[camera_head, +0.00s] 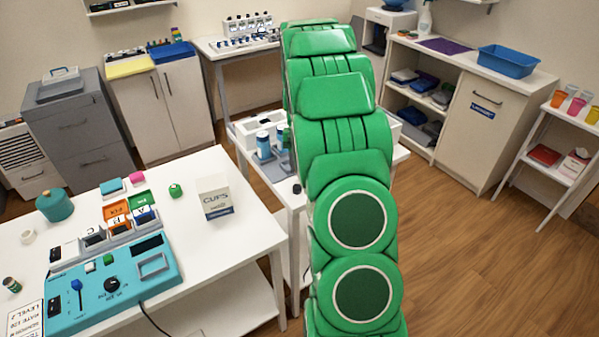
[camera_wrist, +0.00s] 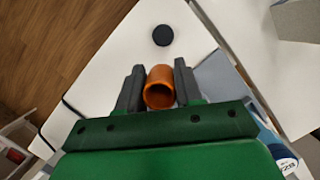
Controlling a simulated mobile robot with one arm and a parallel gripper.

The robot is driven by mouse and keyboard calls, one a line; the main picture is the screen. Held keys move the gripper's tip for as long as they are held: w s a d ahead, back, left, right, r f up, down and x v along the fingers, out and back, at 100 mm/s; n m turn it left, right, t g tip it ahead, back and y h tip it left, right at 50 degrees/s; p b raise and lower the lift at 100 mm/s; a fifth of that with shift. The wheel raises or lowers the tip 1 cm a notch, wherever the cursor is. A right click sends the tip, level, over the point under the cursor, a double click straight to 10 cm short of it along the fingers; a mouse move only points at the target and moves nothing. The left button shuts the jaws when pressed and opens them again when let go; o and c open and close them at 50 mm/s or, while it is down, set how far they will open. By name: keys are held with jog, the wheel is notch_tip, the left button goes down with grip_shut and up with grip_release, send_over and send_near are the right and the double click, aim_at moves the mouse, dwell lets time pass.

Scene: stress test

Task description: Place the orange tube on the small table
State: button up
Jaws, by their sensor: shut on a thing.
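The orange tube (camera_wrist: 159,74) is held between the two dark fingers of my gripper (camera_wrist: 158,82) in the wrist view, its hollow end facing the camera. A white tabletop (camera_wrist: 110,73) lies beneath it; I cannot tell how far below. In the head view a small white table (camera_head: 283,187) stands behind my green arm, partly hidden by it. It seems to be the table under the tube. My gripper and the tube are hidden behind the arm in the head view.
A black round object (camera_wrist: 162,35) lies on the tabletop ahead of the tube. Blue-capped bottles (camera_head: 264,145) stand at the small table's back. The large white table (camera_head: 250,236) at left holds a turquoise device (camera_head: 125,285) and a cups box (camera_head: 214,197). Wooden floor is clear at right.

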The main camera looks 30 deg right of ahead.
jog(key=shift+w+d+f, duration=0.15)
jog(key=shift+w+f, duration=0.2)
jog(key=shift+f, duration=0.15)
jog(key=shift+w+d+x, duration=0.1)
jog(key=shift+w+x, duration=0.05)
jog(key=shift+x, duration=0.6)
jog(key=shift+w+d+x, duration=0.1)
jog(key=shift+x, duration=0.6)
jog(key=shift+f, duration=0.15)
jog(key=o, duration=1.1)
